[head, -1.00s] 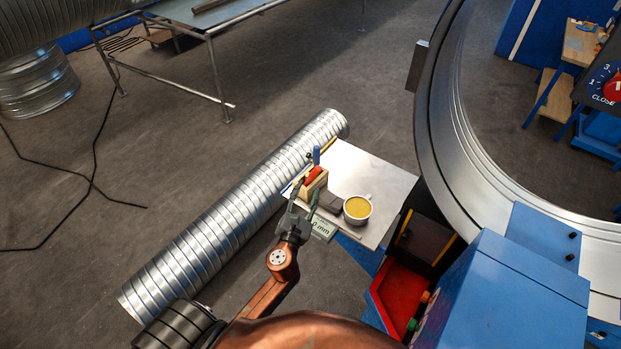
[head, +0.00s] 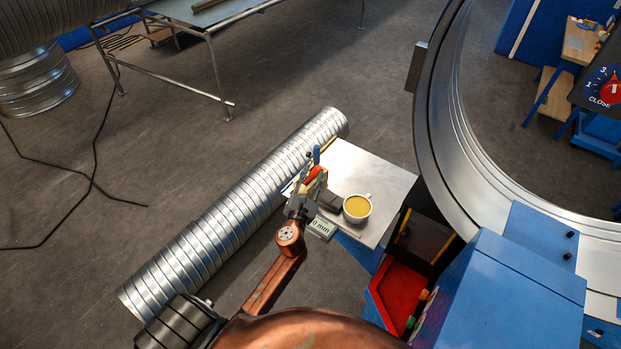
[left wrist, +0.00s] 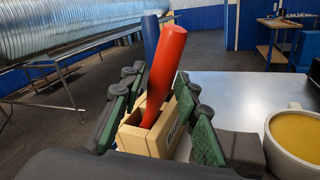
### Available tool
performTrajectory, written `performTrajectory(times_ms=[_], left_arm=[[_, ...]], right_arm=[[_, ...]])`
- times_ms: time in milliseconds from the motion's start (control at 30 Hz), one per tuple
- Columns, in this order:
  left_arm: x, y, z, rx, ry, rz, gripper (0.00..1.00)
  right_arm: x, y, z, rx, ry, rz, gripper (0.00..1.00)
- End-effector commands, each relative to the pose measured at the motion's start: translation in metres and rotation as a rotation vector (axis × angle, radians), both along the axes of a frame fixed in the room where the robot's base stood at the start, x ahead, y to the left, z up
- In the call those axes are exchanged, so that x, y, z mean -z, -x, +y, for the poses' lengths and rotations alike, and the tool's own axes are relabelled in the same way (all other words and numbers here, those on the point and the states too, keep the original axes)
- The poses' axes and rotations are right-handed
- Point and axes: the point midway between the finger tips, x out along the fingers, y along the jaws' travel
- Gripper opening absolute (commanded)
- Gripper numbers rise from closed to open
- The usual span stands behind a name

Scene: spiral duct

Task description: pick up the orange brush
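The orange-red brush handle (left wrist: 166,68) leans up out of a pale wooden holder (left wrist: 142,142) in the left wrist view. It also shows small in the head view (head: 314,173). A blue handle (left wrist: 151,36) stands behind it. The brush's lower end is hidden inside the holder. My left gripper (head: 309,187) is at the holder on the small table's near-left corner. Its two green-padded fingers are apart, one on each side of the handle and holder; I cannot see either touching the handle. My right gripper is not in view.
The small metal-topped table (head: 385,180) carries a cup (head: 357,209) of yellow-brown liquid and a dark grey block (left wrist: 241,150) close to the right finger. A spiral duct (head: 220,230) lies left of it; a red bin (head: 400,292) and blue machine stand right.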

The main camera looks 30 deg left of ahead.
Motion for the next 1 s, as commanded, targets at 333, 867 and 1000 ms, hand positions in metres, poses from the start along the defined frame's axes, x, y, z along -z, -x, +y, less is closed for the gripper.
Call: performTrajectory(times_ms=[333, 867, 1000], left_arm=[[0.000, 0.000, 0.000, 0.000, 0.000, 0.000, 0.04], [-0.004, 0.000, -0.002, 0.000, -0.001, -0.001, 0.00], [-0.015, 0.001, -0.006, 0.002, -0.002, -0.002, 0.00]], right_arm=[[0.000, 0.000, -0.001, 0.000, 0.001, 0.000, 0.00], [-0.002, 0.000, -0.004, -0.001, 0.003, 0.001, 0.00], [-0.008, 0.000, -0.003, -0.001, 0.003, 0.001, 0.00]])
